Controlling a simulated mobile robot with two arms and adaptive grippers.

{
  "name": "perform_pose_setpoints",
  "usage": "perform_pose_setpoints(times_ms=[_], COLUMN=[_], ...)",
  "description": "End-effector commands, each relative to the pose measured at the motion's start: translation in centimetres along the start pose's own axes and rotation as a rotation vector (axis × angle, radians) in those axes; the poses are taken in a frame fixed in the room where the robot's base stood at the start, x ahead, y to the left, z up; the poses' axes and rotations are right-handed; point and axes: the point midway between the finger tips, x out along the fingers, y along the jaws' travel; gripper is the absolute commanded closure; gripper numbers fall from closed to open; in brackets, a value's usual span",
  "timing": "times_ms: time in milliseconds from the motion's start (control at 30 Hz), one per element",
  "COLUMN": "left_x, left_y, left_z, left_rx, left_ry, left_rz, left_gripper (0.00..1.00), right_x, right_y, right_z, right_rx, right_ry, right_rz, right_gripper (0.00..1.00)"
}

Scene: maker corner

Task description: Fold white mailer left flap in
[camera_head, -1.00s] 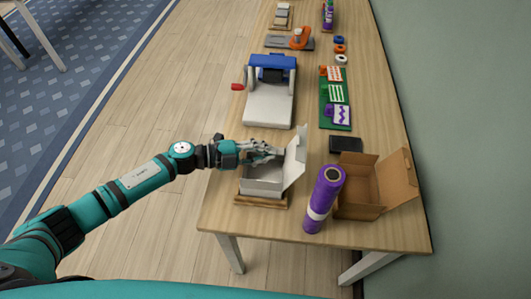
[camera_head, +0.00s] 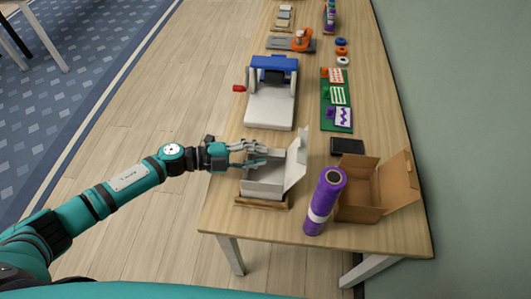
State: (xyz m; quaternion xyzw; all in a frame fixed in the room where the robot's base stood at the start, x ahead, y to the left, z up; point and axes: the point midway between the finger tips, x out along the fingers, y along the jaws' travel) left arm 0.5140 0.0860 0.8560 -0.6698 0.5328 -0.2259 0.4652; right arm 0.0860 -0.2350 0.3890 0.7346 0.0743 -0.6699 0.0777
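The white mailer (camera_head: 264,188) is an open box near the table's front left corner, on a small wooden base (camera_head: 261,204). Its lid (camera_head: 296,165) stands up on the right side, leaning outward. My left gripper (camera_head: 262,154) reaches in from the left over the mailer's far left edge. Its two fingers are apart, with nothing seen between them. The fingers and wrist hide part of the far left rim, so the left flap's position cannot be told clearly. My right gripper is not in view.
A purple cylinder (camera_head: 325,200) and an open brown carton (camera_head: 357,202) stand right of the mailer. A black flat item (camera_head: 347,146) lies behind the carton. A white and blue machine (camera_head: 271,98) with a red handle stands beyond the mailer. The table's left edge passes under my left arm.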

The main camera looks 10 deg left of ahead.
Motion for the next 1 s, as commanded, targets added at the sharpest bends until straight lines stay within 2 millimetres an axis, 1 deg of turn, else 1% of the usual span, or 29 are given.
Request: perform_pose_setpoints(times_ms=[33, 200, 300, 400, 567, 800, 833, 900, 967, 1000], left_x=[-1.3, -5.0, -6.8, -8.1, -9.1, -9.2, -9.2, -9.2, -9.2, -9.2], left_y=[0.1, 0.1, 0.1, 0.1, 0.1, 0.0, 0.0, -0.3, -1.3, -2.5], left_z=[0.1, 0.1, 0.1, 0.0, 0.0, 0.0, 0.0, 0.2, 0.8, 1.5], left_rx=[0.0, -0.001, 0.001, -0.001, 0.002, 0.001, 0.001, 0.0, -0.007, -0.016], left_ry=[-0.004, -0.004, -0.003, -0.002, 0.0, 0.0, 0.0, -0.007, -0.032, -0.065], left_rz=[0.003, 0.003, 0.003, 0.002, 0.001, 0.0, 0.0, -0.011, -0.05, -0.097], left_gripper=[0.74, 0.74, 0.74, 0.74, 0.74, 0.74, 0.76, 0.85, 0.93, 0.98], right_x=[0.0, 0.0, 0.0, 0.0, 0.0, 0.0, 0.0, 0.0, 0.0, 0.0], right_y=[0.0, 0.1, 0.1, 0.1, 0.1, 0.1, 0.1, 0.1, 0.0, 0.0], right_z=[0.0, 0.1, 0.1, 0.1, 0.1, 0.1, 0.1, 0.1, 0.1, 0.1], right_rx=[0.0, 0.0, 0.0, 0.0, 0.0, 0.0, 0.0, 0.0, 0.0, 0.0], right_ry=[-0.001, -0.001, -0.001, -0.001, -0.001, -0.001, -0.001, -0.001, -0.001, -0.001], right_rz=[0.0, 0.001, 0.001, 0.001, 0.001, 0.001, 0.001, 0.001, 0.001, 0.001], right_gripper=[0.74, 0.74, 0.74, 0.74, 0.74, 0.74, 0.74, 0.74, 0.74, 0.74])
